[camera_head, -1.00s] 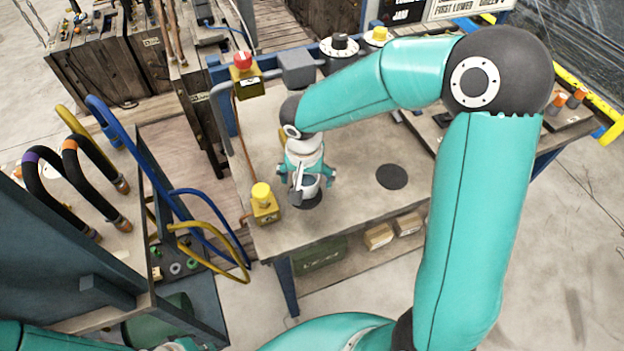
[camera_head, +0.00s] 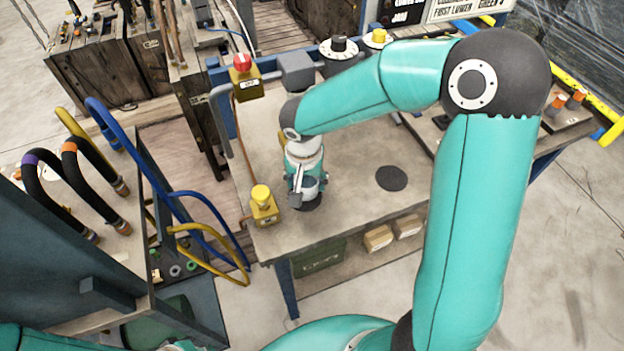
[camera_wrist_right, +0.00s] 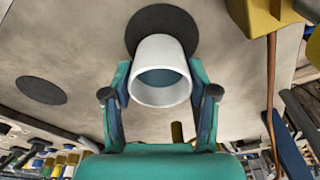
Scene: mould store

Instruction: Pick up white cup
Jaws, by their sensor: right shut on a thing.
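The white cup (camera_wrist_right: 160,68) stands on a dark round mat (camera_wrist_right: 190,24) in the right wrist view, its open mouth towards the camera. My right gripper (camera_wrist_right: 160,94) has a finger on each side of the cup and is shut on it. In the head view the right gripper (camera_head: 308,186) is low over the table, with the cup (camera_head: 311,183) mostly hidden by it and the dark mat (camera_head: 309,203) showing just below. My left gripper is not in view.
A second dark round mat (camera_head: 391,178) lies bare on the table (camera_head: 350,215) to the right. A yellow-knobbed box (camera_head: 263,205) stands close to the left of the gripper. A red-button box (camera_head: 243,77) and a grey box (camera_head: 296,69) stand at the back.

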